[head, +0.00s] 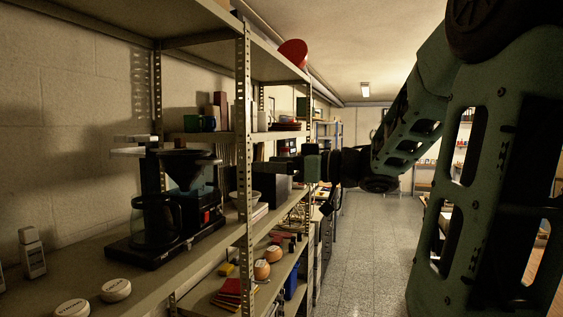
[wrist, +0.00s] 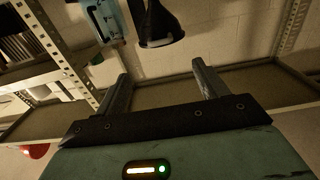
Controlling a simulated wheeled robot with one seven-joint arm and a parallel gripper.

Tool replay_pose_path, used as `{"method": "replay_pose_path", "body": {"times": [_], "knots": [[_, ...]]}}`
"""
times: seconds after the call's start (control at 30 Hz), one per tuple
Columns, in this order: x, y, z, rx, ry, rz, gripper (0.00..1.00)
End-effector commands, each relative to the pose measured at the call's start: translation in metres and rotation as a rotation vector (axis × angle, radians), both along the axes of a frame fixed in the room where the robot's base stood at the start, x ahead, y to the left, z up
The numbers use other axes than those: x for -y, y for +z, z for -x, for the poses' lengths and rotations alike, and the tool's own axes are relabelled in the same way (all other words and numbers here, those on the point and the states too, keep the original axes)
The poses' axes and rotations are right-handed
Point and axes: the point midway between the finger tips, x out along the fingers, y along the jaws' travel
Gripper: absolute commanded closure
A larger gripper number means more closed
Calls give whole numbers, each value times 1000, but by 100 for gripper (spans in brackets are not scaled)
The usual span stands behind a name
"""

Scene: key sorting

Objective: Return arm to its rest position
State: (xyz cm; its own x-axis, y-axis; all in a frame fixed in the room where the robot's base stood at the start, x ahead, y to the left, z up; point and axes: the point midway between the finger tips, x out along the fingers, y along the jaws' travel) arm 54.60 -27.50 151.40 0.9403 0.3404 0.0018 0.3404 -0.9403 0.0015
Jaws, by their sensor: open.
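My green arm (head: 405,120) reaches in from the right in the head view. It ends in my gripper (head: 287,164), which points left at the metal shelf unit (head: 243,130), near its front post. In the wrist view my gripper (wrist: 161,70) shows two separated fingers with nothing between them. Past the fingers lies a bare shelf board (wrist: 230,86). The gripper's exact depth relative to the post is hard to tell.
A coffee maker (head: 178,205) stands on the middle shelf at left, with round lidded items (head: 116,290) in front. A dark box (head: 272,188) sits below my gripper. The aisle floor (head: 362,240) is clear.

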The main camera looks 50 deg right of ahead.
Motion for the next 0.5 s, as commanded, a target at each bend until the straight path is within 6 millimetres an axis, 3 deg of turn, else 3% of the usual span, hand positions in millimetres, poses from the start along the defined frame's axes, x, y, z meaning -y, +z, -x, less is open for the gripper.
{"method": "replay_pose_path", "body": {"times": [0.2, 0.5], "knots": [[5, 0, 15, 1, 0, -1, 28], [5, 0, 15, 0, 1, -1, 28]]}}
